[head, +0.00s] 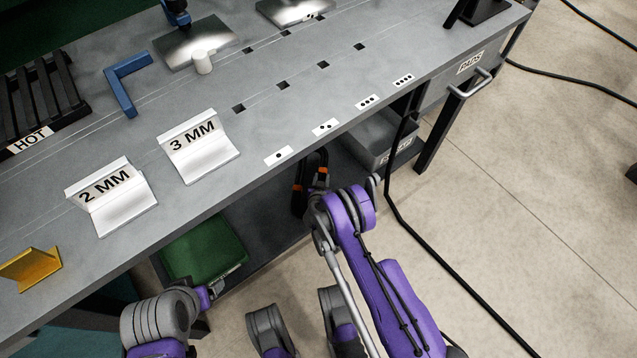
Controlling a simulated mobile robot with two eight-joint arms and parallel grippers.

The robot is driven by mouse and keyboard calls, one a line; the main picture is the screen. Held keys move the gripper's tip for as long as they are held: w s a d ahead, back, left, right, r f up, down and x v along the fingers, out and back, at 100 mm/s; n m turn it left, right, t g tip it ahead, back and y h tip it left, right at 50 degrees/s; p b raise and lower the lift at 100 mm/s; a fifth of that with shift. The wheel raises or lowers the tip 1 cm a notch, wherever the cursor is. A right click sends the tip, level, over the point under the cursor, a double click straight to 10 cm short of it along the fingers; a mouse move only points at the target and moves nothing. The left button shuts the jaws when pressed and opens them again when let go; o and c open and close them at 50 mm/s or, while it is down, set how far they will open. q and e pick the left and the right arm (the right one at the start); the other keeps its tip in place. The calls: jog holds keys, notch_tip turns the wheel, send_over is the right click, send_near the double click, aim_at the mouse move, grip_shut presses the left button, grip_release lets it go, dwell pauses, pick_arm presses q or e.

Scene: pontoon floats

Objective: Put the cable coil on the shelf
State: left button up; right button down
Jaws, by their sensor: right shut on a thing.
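The cable coil (298,202), black with orange bands, hangs just below the front edge of the workbench. My right gripper (317,186) is shut on it, and the gripper and wrist hide part of it. The lower shelf (262,238) is a dark grey surface under the benchtop. The coil shows in front of or over this shelf; I cannot tell whether it touches it.
A green case (205,252) lies on the shelf to the left, and a grey bin (372,140) stands to the right. Bare shelf shows between them. The benchtop (300,110) overhangs the shelf. A black cable (391,190) hangs down right of my gripper onto the floor.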

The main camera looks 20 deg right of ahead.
jog(key=shift+f+b, duration=0.55)
jog(key=shift+f, duration=1.35)
jog(key=c, duration=0.5)
grip_release()
pick_arm(q)
jog(key=shift+w+f, duration=0.1)
jog(key=shift+f, duration=0.2)
jog(key=shift+a, duration=0.1)
pick_arm(e)
jog(key=shift+s+r, duration=0.1)
